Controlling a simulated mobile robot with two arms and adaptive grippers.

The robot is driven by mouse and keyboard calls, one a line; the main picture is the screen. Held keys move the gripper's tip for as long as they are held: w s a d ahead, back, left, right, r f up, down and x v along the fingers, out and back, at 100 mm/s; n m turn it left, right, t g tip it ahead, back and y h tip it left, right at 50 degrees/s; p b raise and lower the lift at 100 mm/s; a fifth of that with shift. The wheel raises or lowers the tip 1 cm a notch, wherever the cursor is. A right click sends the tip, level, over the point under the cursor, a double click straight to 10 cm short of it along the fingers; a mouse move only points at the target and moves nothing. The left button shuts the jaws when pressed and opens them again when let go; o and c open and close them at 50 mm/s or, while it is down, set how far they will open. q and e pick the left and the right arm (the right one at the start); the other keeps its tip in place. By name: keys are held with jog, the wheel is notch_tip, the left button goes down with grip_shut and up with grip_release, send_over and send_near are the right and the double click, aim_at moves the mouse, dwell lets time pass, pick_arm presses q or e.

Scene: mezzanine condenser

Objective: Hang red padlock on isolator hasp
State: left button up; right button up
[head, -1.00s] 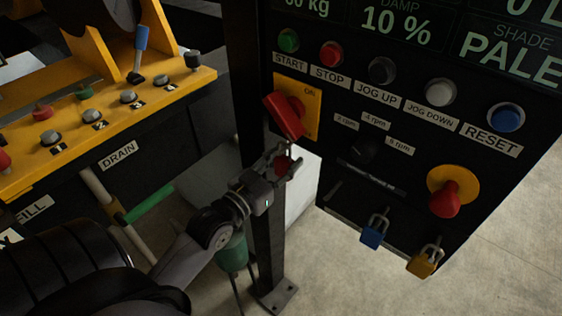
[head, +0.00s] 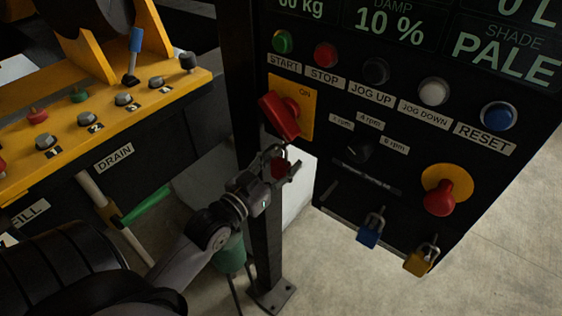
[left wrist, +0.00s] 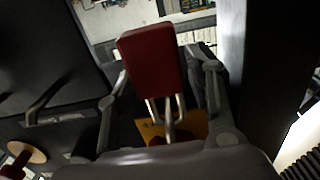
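The red padlock (left wrist: 153,60) fills the middle of the left wrist view, its shackle (left wrist: 165,108) pointing towards the yellow isolator plate. In the head view the padlock (head: 280,168) is just below the red isolator handle (head: 280,115) and its yellow ON plate (head: 306,112). My left gripper (head: 284,160) is around the padlock. In the left wrist view its fingers (left wrist: 164,72) stand apart, with a visible gap on the right side of the padlock body. The hasp is largely hidden, so I cannot tell whether the shackle passes through it. My right gripper is out of view.
Blue (head: 369,234) and yellow (head: 420,261) padlocks hang at the panel's lower edge. A red emergency stop (head: 438,196) sticks out on the right. A dark post (head: 266,240) stands behind my left gripper. The yellow control ledge (head: 110,120) is on the left.

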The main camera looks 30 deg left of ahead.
pick_arm(q)
jog(key=shift+o, duration=1)
jog(key=s+a, duration=0.1)
jog(key=s, duration=1.1)
jog(key=shift+f, duration=0.1)
